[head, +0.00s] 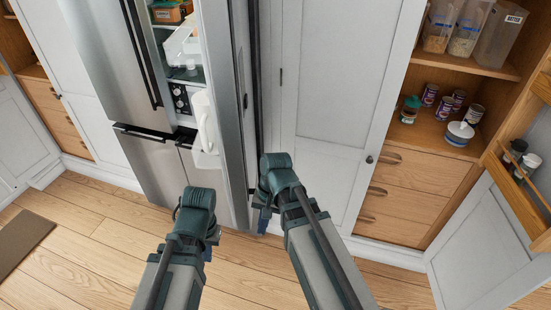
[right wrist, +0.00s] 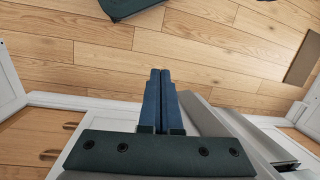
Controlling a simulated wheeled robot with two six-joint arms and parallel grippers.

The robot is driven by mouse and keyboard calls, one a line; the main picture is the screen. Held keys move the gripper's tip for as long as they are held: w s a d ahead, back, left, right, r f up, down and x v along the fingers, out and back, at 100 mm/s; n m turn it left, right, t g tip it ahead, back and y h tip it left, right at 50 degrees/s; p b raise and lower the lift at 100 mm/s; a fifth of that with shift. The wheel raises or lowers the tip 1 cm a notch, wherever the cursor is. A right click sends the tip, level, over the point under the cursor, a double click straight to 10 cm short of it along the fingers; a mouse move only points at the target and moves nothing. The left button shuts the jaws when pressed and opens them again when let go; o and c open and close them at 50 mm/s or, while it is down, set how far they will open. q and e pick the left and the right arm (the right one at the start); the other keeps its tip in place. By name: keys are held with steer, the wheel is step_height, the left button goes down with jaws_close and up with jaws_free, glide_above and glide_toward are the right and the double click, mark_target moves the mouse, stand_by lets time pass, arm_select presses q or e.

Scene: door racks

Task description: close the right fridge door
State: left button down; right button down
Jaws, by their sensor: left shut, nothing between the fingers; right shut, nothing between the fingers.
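The steel fridge's right door (head: 217,75) stands wide open and is seen nearly edge-on in the head view. Its inner side, with white bins (head: 205,122), faces left, and its outer face is turned to the right. My right gripper (head: 263,218) is shut and empty, low down just right of the door's outer face. Its closed blue fingers (right wrist: 160,100) also show in the right wrist view, beside a grey panel. I cannot tell whether it touches the door. My left gripper (head: 211,245) is shut and empty, in front of the fridge's lower part, left of the right gripper.
The fridge's left door (head: 108,50) is closed, above a steel drawer (head: 155,172). A closed white cabinet door (head: 335,80) stands right of the open fridge door. Further right is an open pantry with wooden drawers (head: 415,190) and its swung-out door (head: 490,245).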

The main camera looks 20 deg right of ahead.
steer(key=w+d+r+m+t+y+p, duration=0.2)
steer(key=w+d+r+m+y+p, duration=0.15)
steer(key=d+r+m+p, duration=0.55)
steer(key=w+d+r+m+t+y+p, duration=0.25)
steer(key=w+d+r+m+p, duration=0.2)
steer(key=d+r+m, duration=0.55)
steer(key=w+a+f+n+b, duration=0.1)
steer(key=a+f+b, duration=0.1)
steer(key=a, duration=0.4)
steer(key=w+a+f+n+b, duration=0.1)
steer(key=a+f+b, duration=0.2)
steer(key=a+b, duration=0.2)
steer(key=shift+w+a+f+n+g, duration=0.25)
steer(key=shift+a+f+n+g, duration=0.15)
steer(key=shift+a, duration=0.6)
